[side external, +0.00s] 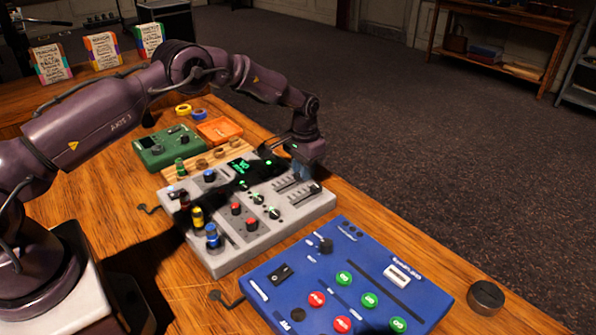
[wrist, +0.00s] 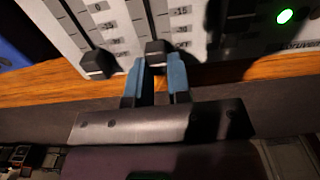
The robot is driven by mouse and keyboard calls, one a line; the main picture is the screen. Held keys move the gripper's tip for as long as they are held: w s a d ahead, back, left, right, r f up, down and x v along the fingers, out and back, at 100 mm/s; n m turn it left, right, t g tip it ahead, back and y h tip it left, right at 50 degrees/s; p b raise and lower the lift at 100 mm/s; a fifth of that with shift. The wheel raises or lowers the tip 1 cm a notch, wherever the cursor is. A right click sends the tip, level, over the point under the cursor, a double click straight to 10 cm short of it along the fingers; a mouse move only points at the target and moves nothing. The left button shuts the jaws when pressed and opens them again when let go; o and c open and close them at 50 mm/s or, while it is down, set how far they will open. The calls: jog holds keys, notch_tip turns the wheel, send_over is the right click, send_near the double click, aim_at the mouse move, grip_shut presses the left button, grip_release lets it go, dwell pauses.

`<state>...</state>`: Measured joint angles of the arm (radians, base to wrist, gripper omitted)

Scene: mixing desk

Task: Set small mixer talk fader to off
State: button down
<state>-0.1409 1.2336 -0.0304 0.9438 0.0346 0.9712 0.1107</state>
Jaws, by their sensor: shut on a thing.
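The small mixer (side external: 280,238) is a light grey box in the middle of the wooden desk, with knobs, a dark screen with green digits, and sliding faders at its far right end. My gripper (side external: 301,172) is over that fader end, pointing down. In the wrist view, its blue fingers (wrist: 160,68) are shut on a black fader cap (wrist: 157,47), one finger on each side. The cap sits at the desk-edge end of its slot. A second black fader cap (wrist: 97,63) is to its left, apart from the fingers. I cannot read which fader is labelled talk.
A blue panel (side external: 345,280) with red and green buttons lies close in front of the mixer. A green box (side external: 166,148), an orange tray (side external: 220,130) and a wooden strip (side external: 192,165) are behind it. A dark round knob (side external: 486,297) sits near the desk's right edge.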

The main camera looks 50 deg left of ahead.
aim_at(298, 175)
jog(key=shift+w, duration=0.15)
jog(key=c, duration=1)
grip_release()
jog(key=shift+c, duration=0.2)
notch_tip(298, 175, up, 13)
jog(key=s+d+r+t, duration=0.2)
jog(key=s+r, duration=0.4)
jog(key=s, duration=0.6)
jog(key=s+d+r+t, duration=0.1)
jog(key=s+r, duration=0.4)
jog(key=s, duration=0.6)
jog(key=s+d+r+t, duration=0.2)
jog(key=s+d+r, duration=0.2)
jog(key=s, duration=0.8)
notch_tip(298, 175, up, 3)
jog(key=shift+s+f+t, duration=0.15)
jog(key=shift+s+t, duration=0.15)
